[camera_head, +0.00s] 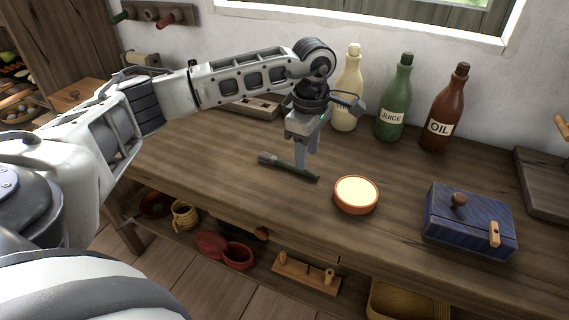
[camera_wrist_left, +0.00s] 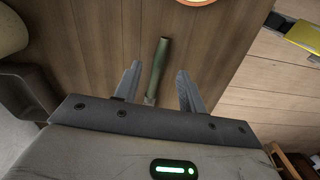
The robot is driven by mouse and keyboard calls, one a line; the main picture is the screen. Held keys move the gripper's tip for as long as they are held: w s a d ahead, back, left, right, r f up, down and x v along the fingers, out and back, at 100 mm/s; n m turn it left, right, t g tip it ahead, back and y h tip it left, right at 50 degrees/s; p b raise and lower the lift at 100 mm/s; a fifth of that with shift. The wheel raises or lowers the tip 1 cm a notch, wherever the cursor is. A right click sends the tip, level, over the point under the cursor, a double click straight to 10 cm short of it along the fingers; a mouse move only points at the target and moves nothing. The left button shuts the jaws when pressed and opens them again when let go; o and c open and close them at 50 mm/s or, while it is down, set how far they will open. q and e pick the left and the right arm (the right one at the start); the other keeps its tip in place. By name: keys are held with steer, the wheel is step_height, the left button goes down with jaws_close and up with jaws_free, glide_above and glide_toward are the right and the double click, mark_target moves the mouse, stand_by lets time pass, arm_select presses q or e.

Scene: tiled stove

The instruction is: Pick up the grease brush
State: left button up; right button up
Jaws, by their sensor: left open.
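The grease brush (camera_head: 275,161) lies on the wooden table, with a grey head at its left end and a dark green handle at its right end. My left gripper (camera_head: 307,165) points down over the handle side of the brush. In the left wrist view the brush handle (camera_wrist_left: 158,65) shows between and beyond the two fingers of the left gripper (camera_wrist_left: 158,82), which are apart. The brush's head is mostly hidden there behind the gripper body. I cannot tell how far the fingertips are above the table. My right gripper is not in view.
A round orange dish (camera_head: 356,195) stands just right of the brush. A blue box (camera_head: 468,222) with a knob is farther right. A cream bottle (camera_head: 347,90), a green juice bottle (camera_head: 394,100) and a brown oil bottle (camera_head: 443,110) stand behind. The table's left part is clear.

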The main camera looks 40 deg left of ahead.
mark_target(288, 166)
arm_select(q)
step_height(288, 166, down, 4)
steer(key=shift+a+f, duration=0.1)
steer(key=shift+f, duration=0.05)
jaws_close()
stand_by(0.3)
